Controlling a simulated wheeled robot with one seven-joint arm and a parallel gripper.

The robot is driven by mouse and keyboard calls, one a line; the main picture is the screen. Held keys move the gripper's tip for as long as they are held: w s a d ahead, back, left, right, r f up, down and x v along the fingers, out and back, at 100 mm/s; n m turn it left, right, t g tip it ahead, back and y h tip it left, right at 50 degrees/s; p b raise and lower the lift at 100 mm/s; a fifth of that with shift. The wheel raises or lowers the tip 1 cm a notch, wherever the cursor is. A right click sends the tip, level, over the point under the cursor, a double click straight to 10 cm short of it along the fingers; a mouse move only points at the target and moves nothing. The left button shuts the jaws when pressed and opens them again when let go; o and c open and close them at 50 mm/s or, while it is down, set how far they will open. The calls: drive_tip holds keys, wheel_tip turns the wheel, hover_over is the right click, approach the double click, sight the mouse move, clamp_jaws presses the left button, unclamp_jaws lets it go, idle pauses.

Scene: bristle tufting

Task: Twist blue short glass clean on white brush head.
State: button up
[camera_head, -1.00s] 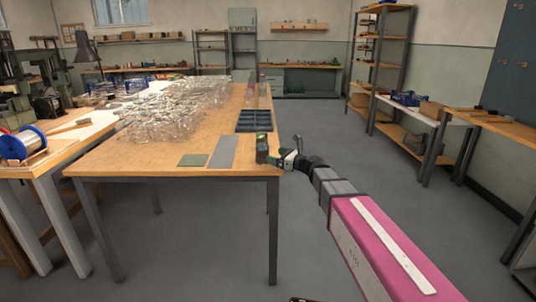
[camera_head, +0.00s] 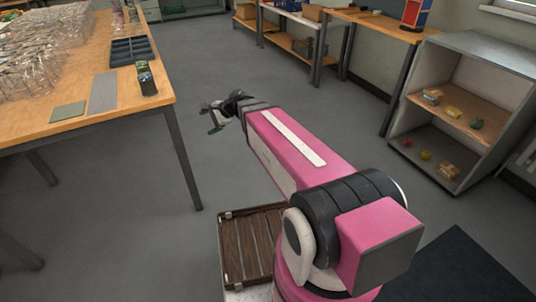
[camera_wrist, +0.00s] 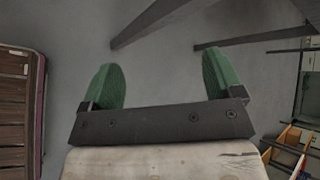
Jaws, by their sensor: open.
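My gripper (camera_head: 213,116) is open and empty, over bare floor to the right of the wooden table. In the wrist view its two green fingers (camera_wrist: 163,80) stand wide apart with only grey floor between them. Clear glassware (camera_head: 40,60) crowds the left part of the table. I cannot pick out a blue short glass or a white brush head in either view. A small dark block (camera_head: 147,79) with a lit top stands near the table's right edge; I cannot tell what it is.
The wooden table (camera_head: 110,115) holds a green mat (camera_head: 67,112), a grey mat (camera_head: 103,92) and a dark compartment tray (camera_head: 132,50). A slatted wooden tray (camera_head: 246,255) is beside my base. A grey shelf unit (camera_head: 470,100) stands right.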

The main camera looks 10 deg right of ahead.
drive_tip(key=s+d+f+n+g+h, duration=0.1)
drive_tip(key=s+d+f+n+h, duration=0.2)
drive_tip(key=d, duration=0.4)
drive_tip(key=s+d+f+n+g+h, duration=0.1)
drive_tip(key=s+d+f+n+h, duration=0.2)
drive_tip(key=s+d, duration=0.3)
drive_tip(key=s+d+f+n+g+h, duration=0.1)
drive_tip(key=s+d+f+n+h, duration=0.3)
drive_tip(key=d, duration=0.5)
drive_tip(key=shift+s+d+f+n, duration=0.25)
drive_tip(key=shift+s+f+n, duration=0.15)
drive_tip(key=shift+n, duration=0.2)
drive_tip(key=shift+o, duration=0.3)
